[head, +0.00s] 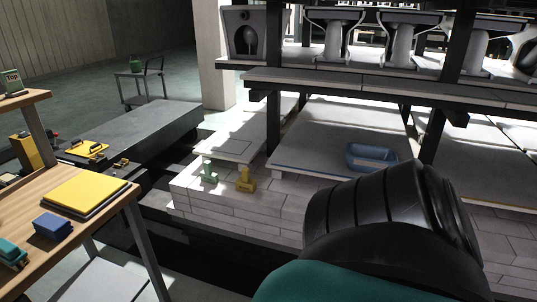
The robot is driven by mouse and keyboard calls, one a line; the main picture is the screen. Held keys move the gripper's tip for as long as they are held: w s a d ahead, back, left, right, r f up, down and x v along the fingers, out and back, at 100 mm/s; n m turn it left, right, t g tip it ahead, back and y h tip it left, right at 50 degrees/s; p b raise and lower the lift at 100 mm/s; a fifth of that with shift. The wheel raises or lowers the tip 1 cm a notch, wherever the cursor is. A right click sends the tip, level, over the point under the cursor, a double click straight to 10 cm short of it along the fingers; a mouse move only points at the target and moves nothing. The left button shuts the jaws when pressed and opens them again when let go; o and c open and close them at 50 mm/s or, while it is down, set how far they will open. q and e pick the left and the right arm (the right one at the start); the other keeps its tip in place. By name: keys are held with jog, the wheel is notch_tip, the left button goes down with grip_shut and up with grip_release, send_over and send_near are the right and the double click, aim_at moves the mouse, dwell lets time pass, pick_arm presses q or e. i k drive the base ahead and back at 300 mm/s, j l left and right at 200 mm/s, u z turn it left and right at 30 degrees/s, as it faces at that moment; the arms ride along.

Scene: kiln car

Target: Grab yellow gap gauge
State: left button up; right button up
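A small yellow piece (245,180), which looks like the yellow gap gauge, stands on the pale brick deck of the kiln car (285,208), close to its front left edge. A similar pale green piece (208,173) stands just left of it, apart from it. Nothing covers the yellow piece. Neither of my grippers shows in the head view. A black and teal part of my own arm fills the lower right and hides part of the deck's front.
Dark posts and shelves (375,92) with white ceramic ware rise above the deck. A wooden table (100,228) with a yellow pad (86,196) and a blue block (52,226) stands at left.

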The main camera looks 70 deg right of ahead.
aim_at(244, 183)
jog(key=z, duration=2)
